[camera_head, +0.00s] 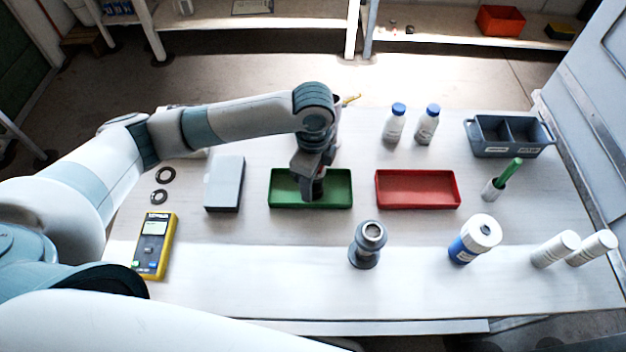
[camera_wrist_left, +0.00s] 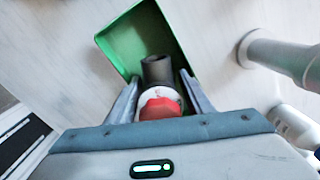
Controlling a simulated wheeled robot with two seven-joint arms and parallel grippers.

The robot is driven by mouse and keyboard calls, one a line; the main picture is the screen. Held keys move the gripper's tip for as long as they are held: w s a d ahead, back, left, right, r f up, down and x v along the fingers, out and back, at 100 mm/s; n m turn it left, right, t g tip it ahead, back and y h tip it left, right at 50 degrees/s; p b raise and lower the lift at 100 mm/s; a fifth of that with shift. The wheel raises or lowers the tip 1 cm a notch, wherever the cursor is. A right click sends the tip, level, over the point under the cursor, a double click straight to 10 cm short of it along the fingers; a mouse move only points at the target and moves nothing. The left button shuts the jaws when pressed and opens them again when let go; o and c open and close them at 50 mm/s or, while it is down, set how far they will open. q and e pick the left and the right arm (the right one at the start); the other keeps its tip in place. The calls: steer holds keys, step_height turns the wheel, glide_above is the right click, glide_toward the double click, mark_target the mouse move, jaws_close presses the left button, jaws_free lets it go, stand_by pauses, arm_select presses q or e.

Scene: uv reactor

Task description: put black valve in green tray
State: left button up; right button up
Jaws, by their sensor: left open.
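The green tray (camera_head: 282,200) lies in the middle of the table, and part of it shows in the left wrist view (camera_wrist_left: 120,45). My left gripper (camera_head: 312,190) points down over this tray. Its two fingers (camera_wrist_left: 160,95) are apart in the left wrist view. Between them is the black valve (camera_wrist_left: 157,70), with a dark tubular end, a white body and a red part. The valve overlaps the tray in that view. I cannot tell whether it rests on the tray floor. In the head view the gripper mostly hides it. My right gripper is out of view.
A red tray (camera_head: 417,203) lies right of the green one, a grey box (camera_head: 225,184) left of it. A grey fitting (camera_head: 366,250) stands in front. A blue-and-white bottle (camera_head: 474,240), two blue-capped bottles (camera_head: 395,124) and a grey divided bin (camera_head: 508,150) stand to the right.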

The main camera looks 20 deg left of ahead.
arm_select(q)
step_height(320, 180, up, 11)
steer(key=shift+f+b, duration=0.15)
steer(key=shift+b, duration=1.1)
steer(key=shift+r, duration=0.65)
steer(key=shift+s+f, duration=0.1)
